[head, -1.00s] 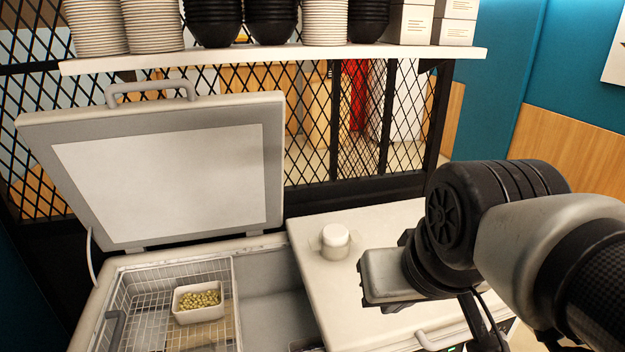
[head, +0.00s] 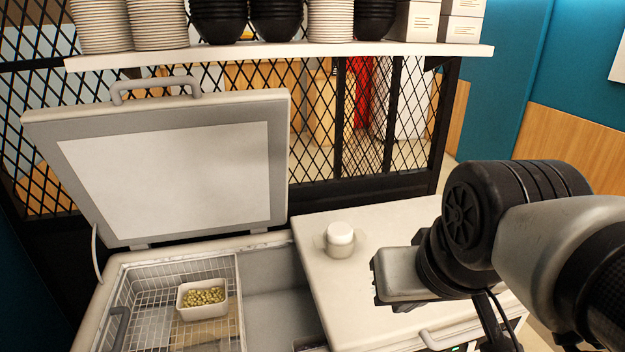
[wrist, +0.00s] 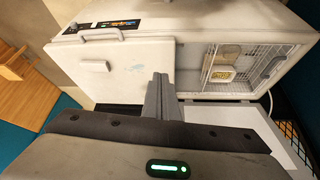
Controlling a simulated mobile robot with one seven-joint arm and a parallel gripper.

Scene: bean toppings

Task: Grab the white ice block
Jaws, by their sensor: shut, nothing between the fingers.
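A white, round block with a flat top (head: 340,234) sits upright in a shallow pale dish with side tabs (head: 338,250). It stands on the closed right-hand lid of the chest freezer (head: 375,225) in the head view. I take it to be the ice block, but cannot be sure. My gripper (wrist: 158,78) is shut and empty in the wrist view, above the freezer lid. In the head view its fingers are hidden, and the end of my arm is to the right of the block, apart from it. I cannot make out the block in the wrist view.
The freezer's left lid (head: 175,180) stands open. Inside, a wire basket (head: 140,285) holds a tub of green-yellow beans (head: 203,298). A shelf (head: 280,57) with stacked plates and bowls runs above the back. The rest of the closed lid is mostly clear.

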